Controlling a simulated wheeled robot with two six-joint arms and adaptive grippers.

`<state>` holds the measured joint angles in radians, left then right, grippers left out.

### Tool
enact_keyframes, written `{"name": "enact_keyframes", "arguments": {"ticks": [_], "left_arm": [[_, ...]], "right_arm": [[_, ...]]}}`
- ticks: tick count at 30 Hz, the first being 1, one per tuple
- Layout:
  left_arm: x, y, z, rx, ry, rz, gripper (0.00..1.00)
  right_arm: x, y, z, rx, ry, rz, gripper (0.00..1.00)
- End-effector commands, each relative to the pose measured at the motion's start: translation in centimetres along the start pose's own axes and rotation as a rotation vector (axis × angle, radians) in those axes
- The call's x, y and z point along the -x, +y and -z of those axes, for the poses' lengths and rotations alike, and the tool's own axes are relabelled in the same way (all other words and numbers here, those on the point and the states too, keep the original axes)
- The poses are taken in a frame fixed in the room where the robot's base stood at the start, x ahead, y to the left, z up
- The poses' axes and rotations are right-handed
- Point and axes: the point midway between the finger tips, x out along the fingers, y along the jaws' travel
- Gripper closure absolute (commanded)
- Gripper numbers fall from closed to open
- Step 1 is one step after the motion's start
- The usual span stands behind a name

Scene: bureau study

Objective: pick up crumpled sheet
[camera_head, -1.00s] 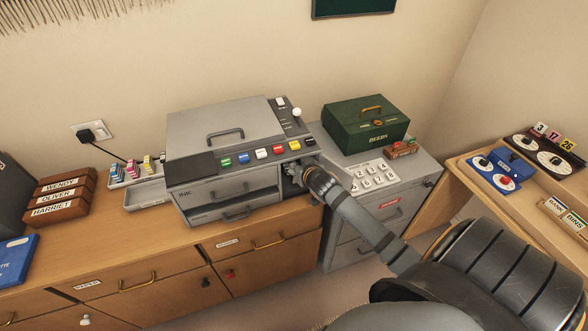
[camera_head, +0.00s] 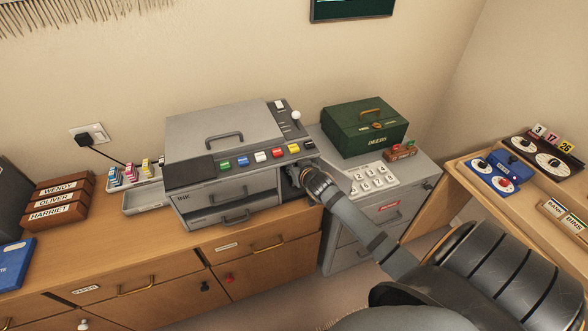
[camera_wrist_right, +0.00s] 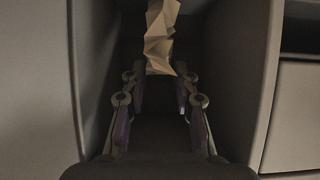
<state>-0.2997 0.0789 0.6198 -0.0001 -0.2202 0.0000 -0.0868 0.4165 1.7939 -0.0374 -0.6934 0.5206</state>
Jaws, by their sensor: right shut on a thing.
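The crumpled sheet (camera_wrist_right: 161,38) is a creased tan paper. It shows in the right wrist view at the top middle, inside a dark narrow bay with grey walls. My right gripper (camera_wrist_right: 161,78) is inside this bay with its fingertips at the lower part of the sheet, shut on it. In the head view my right gripper (camera_head: 294,178) reaches into the opening at the right front of the grey copier-like machine (camera_head: 205,133). Its fingers are mostly hidden there, and the sheet is not visible in that view. My left gripper is not in view.
The bay's side walls stand close on both sides of my right gripper. Coloured buttons (camera_head: 260,156) line the machine's front edge. A grey cabinet (camera_head: 385,212) with a number pad (camera_head: 372,178) and a green box (camera_head: 364,132) stands to the right.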

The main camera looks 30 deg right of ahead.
Motion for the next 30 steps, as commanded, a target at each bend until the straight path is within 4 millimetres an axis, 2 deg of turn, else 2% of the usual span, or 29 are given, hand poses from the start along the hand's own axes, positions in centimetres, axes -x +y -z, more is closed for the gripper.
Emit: {"name": "enact_keyframes", "arguments": {"ticks": [6, 11, 21, 25, 30], "left_arm": [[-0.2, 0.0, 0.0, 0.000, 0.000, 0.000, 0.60], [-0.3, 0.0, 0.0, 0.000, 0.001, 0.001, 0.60], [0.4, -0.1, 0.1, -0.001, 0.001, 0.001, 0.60], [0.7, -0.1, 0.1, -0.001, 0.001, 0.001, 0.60], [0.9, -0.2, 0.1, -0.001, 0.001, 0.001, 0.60]], "right_arm": [[1.0, 0.0, 1.2, 0.002, 0.001, 0.001, 0.83], [4.2, 0.1, -0.9, 0.007, -0.004, 0.000, 0.83], [12.8, 0.0, -5.3, 0.005, -0.005, 0.001, 0.83], [15.0, 0.0, -6.5, 0.002, -0.004, 0.001, 0.83], [16.3, 0.0, -7.2, 0.000, -0.001, 0.000, 0.83]]}}
